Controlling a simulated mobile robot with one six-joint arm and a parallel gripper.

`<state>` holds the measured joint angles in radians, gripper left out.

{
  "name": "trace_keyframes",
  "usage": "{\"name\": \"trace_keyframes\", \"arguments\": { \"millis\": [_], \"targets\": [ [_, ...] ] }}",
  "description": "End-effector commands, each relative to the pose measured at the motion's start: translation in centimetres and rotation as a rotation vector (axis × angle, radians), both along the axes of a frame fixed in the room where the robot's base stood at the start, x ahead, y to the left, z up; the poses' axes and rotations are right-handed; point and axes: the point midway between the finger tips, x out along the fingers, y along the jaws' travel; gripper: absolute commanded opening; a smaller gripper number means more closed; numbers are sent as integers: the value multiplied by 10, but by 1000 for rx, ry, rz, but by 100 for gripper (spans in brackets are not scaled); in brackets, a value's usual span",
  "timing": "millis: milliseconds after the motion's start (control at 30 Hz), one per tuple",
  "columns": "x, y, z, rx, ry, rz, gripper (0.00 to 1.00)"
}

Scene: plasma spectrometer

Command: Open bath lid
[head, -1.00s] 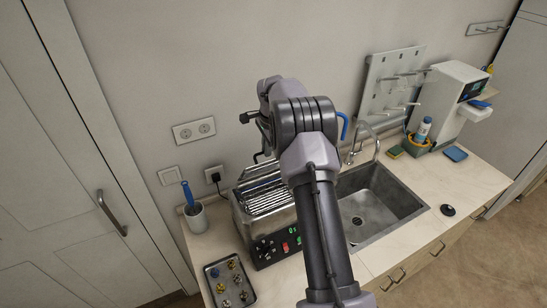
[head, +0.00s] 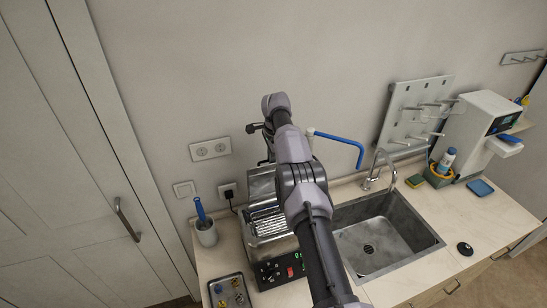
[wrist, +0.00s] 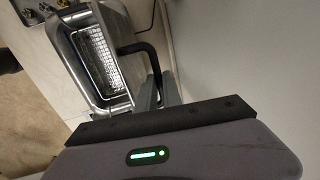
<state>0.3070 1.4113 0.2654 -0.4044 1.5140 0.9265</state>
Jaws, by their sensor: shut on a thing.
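The steel bath (head: 250,245) stands on the counter left of the sink, with black knobs and a lit panel on its front. Its lid (head: 262,182) is tilted up steeply at the back, and the wire basket inside shows. The bath also appears in the wrist view (wrist: 76,62), its basket uncovered. My gripper (wrist: 158,88) is shut on the lid's black handle (wrist: 140,47), seen at the right of the bath. In the head view, my arm crosses in front of the bath's right side, and my fingertips are hard to make out.
The sink (head: 385,245) with its tap (head: 378,170) lies right of the bath. A blue-ended bent pipe (head: 345,140) is behind my arm. A cup with a blue brush (head: 205,232) and a tray of small parts (head: 232,292) are at left.

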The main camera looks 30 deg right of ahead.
Motion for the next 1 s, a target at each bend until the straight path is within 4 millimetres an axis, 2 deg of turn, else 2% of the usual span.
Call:
{"name": "trace_keyframes", "arguments": {
  "millis": [300,333,433,767,867,967,1000],
  "targets": [
    [2,4,3,5,-6,2,0],
    [2,4,3,5,-6,2,14],
    [2,3,3,4,-5,2,32],
    [1,2,3,2,-4,2,32],
    [0,2,10,1,-6,0,32],
    [-4,2,25,1,-7,1,32],
    [-6,2,37,1,-6,1,32]
  ]
}}
